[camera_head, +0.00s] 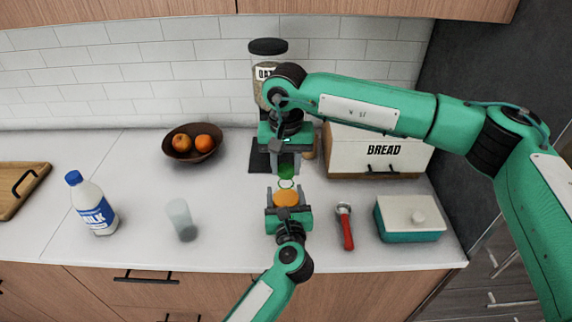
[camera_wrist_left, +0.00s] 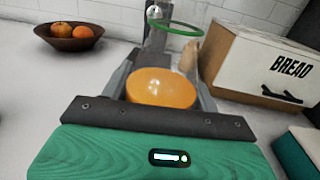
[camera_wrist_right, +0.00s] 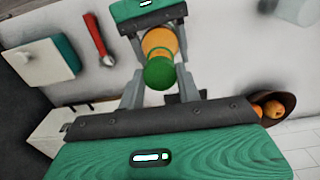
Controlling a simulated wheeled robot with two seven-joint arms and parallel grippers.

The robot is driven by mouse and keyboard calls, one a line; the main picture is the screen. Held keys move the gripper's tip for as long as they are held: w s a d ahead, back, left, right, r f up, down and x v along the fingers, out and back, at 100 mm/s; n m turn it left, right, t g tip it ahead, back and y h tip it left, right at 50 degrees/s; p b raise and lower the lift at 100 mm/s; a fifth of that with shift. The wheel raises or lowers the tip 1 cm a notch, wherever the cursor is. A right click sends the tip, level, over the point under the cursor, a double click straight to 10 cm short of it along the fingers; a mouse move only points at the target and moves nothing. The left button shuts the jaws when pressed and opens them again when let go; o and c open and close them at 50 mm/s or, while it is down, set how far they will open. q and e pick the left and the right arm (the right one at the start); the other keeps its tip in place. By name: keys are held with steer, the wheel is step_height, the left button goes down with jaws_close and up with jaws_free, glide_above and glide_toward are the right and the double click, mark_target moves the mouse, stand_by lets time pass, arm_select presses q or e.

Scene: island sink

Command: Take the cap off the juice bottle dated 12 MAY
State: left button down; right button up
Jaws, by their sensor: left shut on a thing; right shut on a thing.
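The juice bottle (camera_head: 286,199) shows as an orange body, also in the left wrist view (camera_wrist_left: 162,87). My left gripper (camera_head: 287,203) is shut on it from the front. Its green cap (camera_wrist_right: 159,73) is between the fingers of my right gripper (camera_head: 287,172), which is shut on it from behind. In the head view a thin pale ring (camera_head: 286,184) shows between the green and the orange. A thin green ring (camera_wrist_left: 178,27) also shows beyond the bottle in the left wrist view. I cannot tell whether cap and bottle still touch. No date is legible.
A milk bottle (camera_head: 92,206) and a glass (camera_head: 181,220) stand to the left. A fruit bowl (camera_head: 192,157) is behind them. A red-handled tool (camera_head: 346,230), a lidded box (camera_head: 408,225) and the bread box (camera_head: 375,160) are at right. An oats jar (camera_head: 268,48) stands behind.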

mark_target(286, 168)
steer(key=shift+r, duration=2)
arm_select(q)
steer(key=shift+c, duration=1.5)
jaws_free()
steer(key=shift+s, duration=0.1)
